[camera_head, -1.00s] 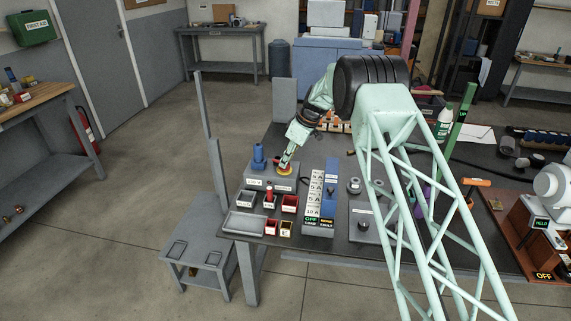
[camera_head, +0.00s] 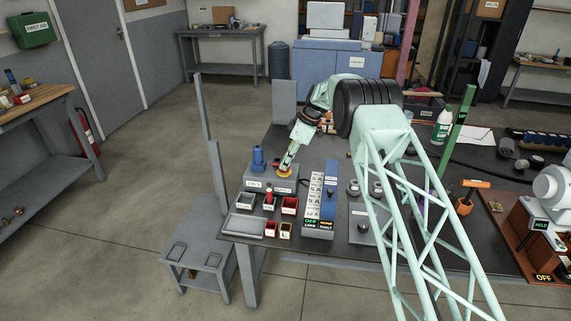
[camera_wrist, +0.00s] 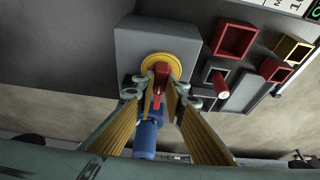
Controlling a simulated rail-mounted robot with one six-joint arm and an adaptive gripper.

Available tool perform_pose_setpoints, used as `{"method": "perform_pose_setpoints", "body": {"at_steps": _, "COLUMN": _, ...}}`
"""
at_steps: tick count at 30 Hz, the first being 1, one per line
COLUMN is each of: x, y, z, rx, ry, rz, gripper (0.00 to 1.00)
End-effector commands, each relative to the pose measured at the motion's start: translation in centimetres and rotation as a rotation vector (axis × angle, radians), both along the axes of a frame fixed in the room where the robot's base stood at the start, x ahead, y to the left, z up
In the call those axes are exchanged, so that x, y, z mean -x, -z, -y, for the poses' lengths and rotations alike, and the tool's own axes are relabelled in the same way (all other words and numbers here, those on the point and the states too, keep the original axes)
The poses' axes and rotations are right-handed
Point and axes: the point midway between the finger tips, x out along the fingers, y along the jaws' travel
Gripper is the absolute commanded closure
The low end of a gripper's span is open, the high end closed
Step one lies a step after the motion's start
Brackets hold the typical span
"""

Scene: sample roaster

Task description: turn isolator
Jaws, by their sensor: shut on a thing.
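The isolator is a grey box (camera_wrist: 132,45) with a round yellow plate (camera_wrist: 172,58) and a red handle (camera_wrist: 161,72) on top. In the head view the grey box (camera_head: 262,185) stands at the left end of the dark bench, with the yellow plate (camera_head: 284,174) on its right part. My gripper (camera_wrist: 170,88) reaches down over the plate with its fingers shut on the red handle. The fingers hide part of the handle, so its exact angle is hard to tell. My gripper also shows in the head view (camera_head: 286,167).
A blue fitting (camera_head: 258,159) stands close beside my gripper on the left; it also shows in the wrist view (camera_wrist: 147,137). Grey posts (camera_head: 219,178) rise at the bench's left edge.

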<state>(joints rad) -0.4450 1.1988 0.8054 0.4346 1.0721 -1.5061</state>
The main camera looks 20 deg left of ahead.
Motion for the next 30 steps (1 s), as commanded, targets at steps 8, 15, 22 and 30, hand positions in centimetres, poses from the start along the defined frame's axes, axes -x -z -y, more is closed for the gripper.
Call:
{"method": "perform_pose_setpoints", "body": {"at_steps": 8, "x": 0.0, "y": 0.1, "z": 0.0, "rx": 0.001, "ry": 0.001, "rz": -0.001, "gripper": 0.75}}
{"method": "perform_pose_setpoints", "body": {"at_steps": 15, "x": 0.0, "y": 0.0, "z": 0.0, "rx": 0.0, "ry": 0.001, "rz": 0.0, "gripper": 0.75}}
{"method": "perform_pose_setpoints", "body": {"at_steps": 22, "x": -0.1, "y": -0.6, "z": 0.3, "rx": 0.0, "ry": 0.001, "rz": 0.0, "gripper": 0.75}}
{"method": "perform_pose_setpoints", "body": {"at_steps": 30, "x": -0.3, "y": -3.2, "z": 1.3, "rx": 0.0, "ry": 0.002, "rz": 0.001, "gripper": 0.75}}
